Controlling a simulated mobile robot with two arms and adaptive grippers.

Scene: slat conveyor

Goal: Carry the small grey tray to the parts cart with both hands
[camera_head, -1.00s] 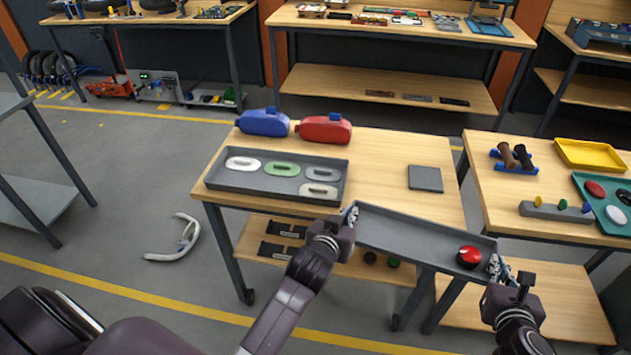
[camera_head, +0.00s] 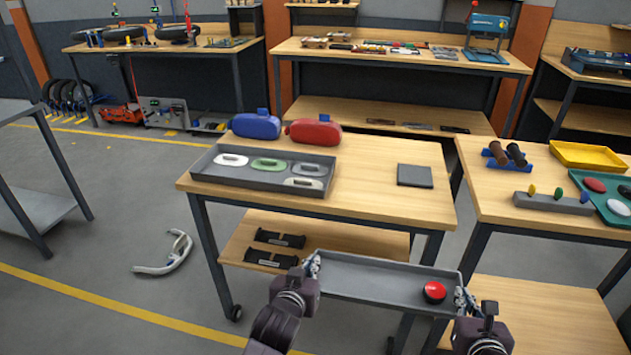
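The small grey tray (camera_head: 375,279) is in the lower middle of the head view, held off the ground in front of a wooden cart (camera_head: 365,190) and below its top. A red round part (camera_head: 434,292) lies in the tray's right end. My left gripper (camera_head: 311,268) is at the tray's left end wall and looks shut on it. My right gripper (camera_head: 464,302) is at the right end wall and looks shut on it. The fingertips are small and partly hidden by the wrists.
A larger grey tray (camera_head: 210,180) with several oval parts, a blue container (camera_head: 257,126), a red container (camera_head: 313,133) and a flat grey plate (camera_head: 414,176) stand on the cart. Its front right top is clear. Another table (camera_head: 490,212) stands at right. A white curved piece (camera_head: 165,262) lies on the floor.

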